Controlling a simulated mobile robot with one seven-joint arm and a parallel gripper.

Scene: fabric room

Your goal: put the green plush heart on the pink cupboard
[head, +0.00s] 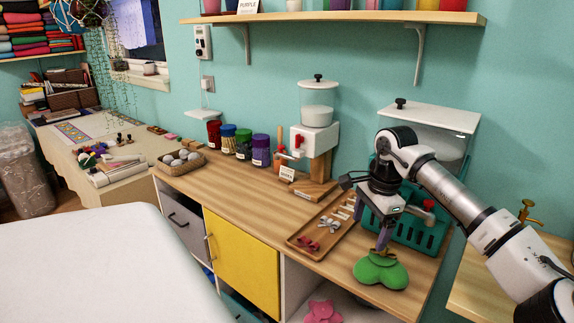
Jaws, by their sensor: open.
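The green plush heart (381,271) is on the wooden counter (235,205), near its front right edge. My gripper (381,249) points down from above, its fingertips at the back edge of the heart. The jaws are open; I cannot tell whether they touch the plush. I see no pink cupboard in the head view; the cupboard door below the counter is yellow (243,264).
A wooden tray (298,241) with small bows lies left of the heart. A green basket (425,237) stands behind my gripper. A dispenser (317,125), several jars and a basket of grey balls (180,161) line the wall. A pink plush (322,312) sits below the counter.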

